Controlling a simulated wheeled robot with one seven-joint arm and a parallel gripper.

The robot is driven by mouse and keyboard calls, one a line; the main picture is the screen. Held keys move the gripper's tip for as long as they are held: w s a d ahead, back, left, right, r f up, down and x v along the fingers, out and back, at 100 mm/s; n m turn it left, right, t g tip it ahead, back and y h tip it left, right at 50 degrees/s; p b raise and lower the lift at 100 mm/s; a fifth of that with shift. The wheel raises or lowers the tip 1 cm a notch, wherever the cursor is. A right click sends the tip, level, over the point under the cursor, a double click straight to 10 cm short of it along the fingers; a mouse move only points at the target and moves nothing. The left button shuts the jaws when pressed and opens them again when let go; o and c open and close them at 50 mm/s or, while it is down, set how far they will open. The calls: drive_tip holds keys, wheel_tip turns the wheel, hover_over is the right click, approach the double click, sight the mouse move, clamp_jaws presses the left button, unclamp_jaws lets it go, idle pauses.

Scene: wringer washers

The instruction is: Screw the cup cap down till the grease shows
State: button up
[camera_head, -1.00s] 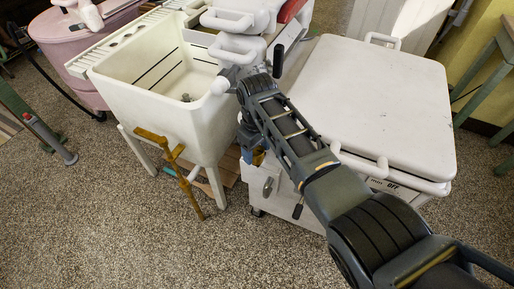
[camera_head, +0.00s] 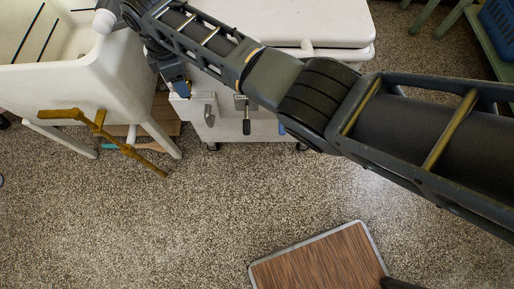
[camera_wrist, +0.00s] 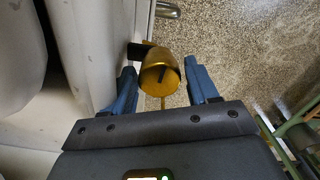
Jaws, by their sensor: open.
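The brass cup cap (camera_wrist: 162,72) shows in the wrist view as a rounded golden cup with a dark slot-like mark. A dark bracket joins it to the side of the white washer (camera_wrist: 95,50). My gripper (camera_wrist: 160,84) is open, with one blue finger on each side of the cap. I cannot tell whether either finger touches it. No grease is clearly visible. In the head view my gripper (camera_head: 181,88) is a small blue shape beside the washer cabinet (camera_head: 262,128), and the cap is hidden or too small to tell.
A white sink (camera_head: 85,75) on legs stands at the left, with a brown rod-like thing (camera_head: 104,130) in front. A short black-handled lever (camera_head: 246,122) hangs on the washer front. A wood-topped panel (camera_head: 320,262) lies low at the bottom. Speckled floor between is clear.

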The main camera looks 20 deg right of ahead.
drive_tip(key=n+b, duration=0.1)
drive_tip(key=n, duration=0.2)
drive_tip(key=n+b, duration=0.1)
drive_tip(key=n, duration=0.1)
drive_tip(key=shift+w+b, duration=0.25)
drive_tip(key=shift+b, duration=0.05)
drive_tip(key=n+b, duration=0.3)
drive_tip(key=n, duration=0.2)
drive_tip(key=shift+f+b, duration=0.2)
drive_tip(key=shift+b, duration=0.1)
drive_tip(key=shift+n, duration=0.5)
wheel_tip(320, 180, up, 9)
drive_tip(key=shift+s+a+f+p, duration=0.15)
drive_tip(key=shift+f+p, duration=0.05)
drive_tip(key=shift+p, duration=0.1)
drive_tip(key=s+a+f+m+t+y+p, duration=0.1)
drive_tip(key=s+a+f+m+t+y, duration=0.15)
drive_tip(key=s+f+m+y, duration=0.35)
drive_tip(key=s+a+f+m+t+y+p, duration=0.1)
drive_tip(key=s+a+f+m, duration=0.25)
drive_tip(key=s+f, duration=0.5)
drive_tip(key=s+d+r+m+t+h+p, duration=0.1)
drive_tip(key=s+d+r+m+t+h, duration=0.1)
drive_tip(key=s+d+m+t, duration=0.5)
drive_tip(key=shift+s+d+r+m, duration=0.7)
drive_tip(key=shift+s+d+m, duration=2.55)
drive_tip(key=shift+s+d, duration=1.45)
drive_tip(key=shift+s+a+t+h, duration=0.2)
drive_tip(key=shift+t+h, duration=0.05)
drive_tip(key=shift+h, duration=0.05)
